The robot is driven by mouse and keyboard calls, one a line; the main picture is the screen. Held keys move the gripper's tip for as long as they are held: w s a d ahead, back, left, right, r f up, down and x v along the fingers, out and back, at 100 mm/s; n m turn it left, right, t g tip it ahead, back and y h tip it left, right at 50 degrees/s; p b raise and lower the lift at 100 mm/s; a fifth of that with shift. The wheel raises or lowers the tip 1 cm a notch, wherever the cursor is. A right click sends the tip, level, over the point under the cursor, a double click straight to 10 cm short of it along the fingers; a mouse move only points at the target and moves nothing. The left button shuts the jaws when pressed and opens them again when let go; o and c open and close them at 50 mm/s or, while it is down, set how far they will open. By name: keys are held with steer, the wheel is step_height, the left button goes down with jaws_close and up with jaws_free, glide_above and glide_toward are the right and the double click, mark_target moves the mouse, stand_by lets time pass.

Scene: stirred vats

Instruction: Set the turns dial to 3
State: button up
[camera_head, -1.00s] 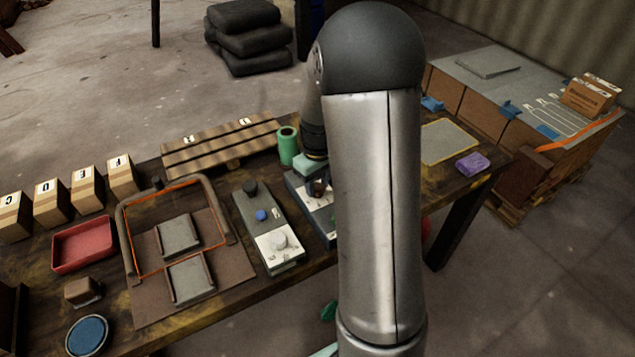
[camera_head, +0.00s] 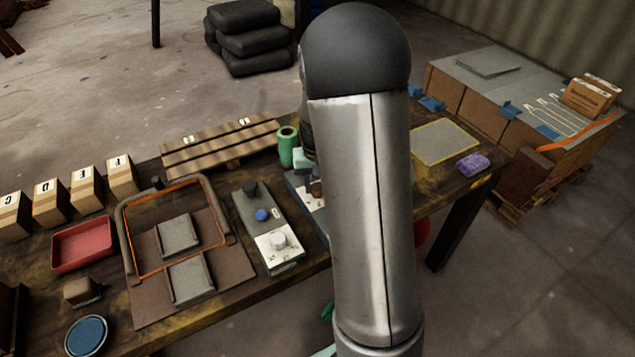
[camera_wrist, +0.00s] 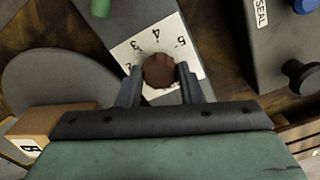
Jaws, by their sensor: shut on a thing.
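The dial is a round brown knob (camera_wrist: 159,70) on a white scale plate (camera_wrist: 185,60) at the end of a grey unit. Printed numbers including 3, 4 and 5 run along the plate's far side in the wrist view. My gripper (camera_wrist: 160,78) has one finger on each side of the knob and is shut on it. No pointer mark on the knob can be made out. In the head view the dial's unit (camera_head: 304,190) is mostly hidden behind my arm, and my gripper cannot be made out there.
A control box with a SEAL label (camera_wrist: 262,12), a blue button and a black knob stands close on the right in the wrist view. A carton (camera_wrist: 40,128) and a grey disc (camera_wrist: 55,80) are on the left. A green cylinder (camera_head: 288,146) stands behind the dial's unit.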

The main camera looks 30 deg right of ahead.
steer(key=shift+m, duration=1)
steer(key=o, duration=1)
step_height(320, 180, up, 18)
steer(key=shift+f+p, duration=0.25)
steer(key=shift+p, duration=0.2)
